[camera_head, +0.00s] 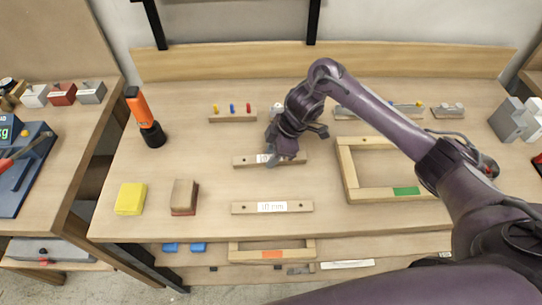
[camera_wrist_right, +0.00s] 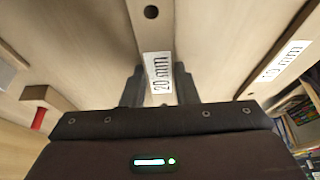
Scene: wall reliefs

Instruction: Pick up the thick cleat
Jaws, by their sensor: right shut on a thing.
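The thick cleat (camera_head: 294,159) is a pale wooden bar with a white label, lying crosswise at the middle of the bench. In the right wrist view the thick cleat (camera_wrist_right: 152,30) reads "20 mm" and has a dark hole. My right gripper (camera_head: 272,160) comes down over its middle. In the right wrist view my right gripper (camera_wrist_right: 160,88) has one finger on each side of the bar, shut on it at the label. I cannot tell whether the bar is clear of the bench top. My left gripper is not in view.
A similar cleat labelled "10 mm" (camera_head: 240,208) lies nearer the bench's front edge. A wooden frame (camera_head: 350,180) lies to the right. A peg strip (camera_head: 220,117) lies behind. A yellow block (camera_head: 131,198), a brown block (camera_head: 184,197) and an orange-black tool (camera_head: 143,113) stand left.

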